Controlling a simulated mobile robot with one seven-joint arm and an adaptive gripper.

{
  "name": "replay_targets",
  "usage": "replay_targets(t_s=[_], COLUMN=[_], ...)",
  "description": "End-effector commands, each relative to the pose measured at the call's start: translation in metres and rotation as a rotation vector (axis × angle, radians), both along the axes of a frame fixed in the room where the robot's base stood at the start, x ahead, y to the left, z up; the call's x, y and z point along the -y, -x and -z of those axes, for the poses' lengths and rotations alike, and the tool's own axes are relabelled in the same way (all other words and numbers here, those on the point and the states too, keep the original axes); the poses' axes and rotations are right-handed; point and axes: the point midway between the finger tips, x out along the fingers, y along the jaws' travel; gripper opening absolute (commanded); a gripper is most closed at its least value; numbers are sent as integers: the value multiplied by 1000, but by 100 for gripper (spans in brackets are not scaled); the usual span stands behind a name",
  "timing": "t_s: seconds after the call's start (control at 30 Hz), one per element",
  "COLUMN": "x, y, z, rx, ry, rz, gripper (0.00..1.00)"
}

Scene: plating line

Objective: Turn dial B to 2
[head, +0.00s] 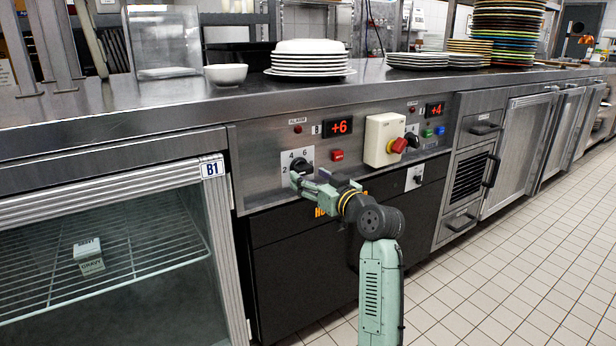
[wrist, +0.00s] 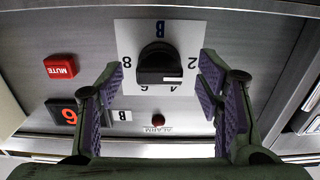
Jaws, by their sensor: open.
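Dial B is a black knob (wrist: 158,62) on a white plate marked 2, 4, 6, 8 and B, upside down in the wrist view. In the head view its plate (head: 291,156) is on the panel's left part, its lower side partly hidden by my gripper. I cannot tell surely where the knob points. The display (head: 338,126) beside the letter B reads +6. My gripper (wrist: 159,80) is open, one finger on each side of the knob in the wrist view, with visible gaps and nothing held. In the head view my gripper (head: 299,181) is close to the dial.
Right of the dial are a red mute button (head: 337,155), a cream box with a red switch (head: 384,139) and a second display (head: 435,109) reading +4. Stacked plates (head: 309,61) and a bowl (head: 226,74) stand on the counter above. A glass-fronted cabinet (head: 110,250) is at left.

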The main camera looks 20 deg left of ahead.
Motion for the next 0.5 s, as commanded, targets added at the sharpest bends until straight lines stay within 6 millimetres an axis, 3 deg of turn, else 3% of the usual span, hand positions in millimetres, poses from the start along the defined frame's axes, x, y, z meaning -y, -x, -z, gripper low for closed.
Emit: replay_targets(t_s=[0.3,0.5], x=[55,75], y=[41,58], z=[0,0], rx=[1,1], ry=[-1,-1], rz=[4,3], gripper=[60,60])
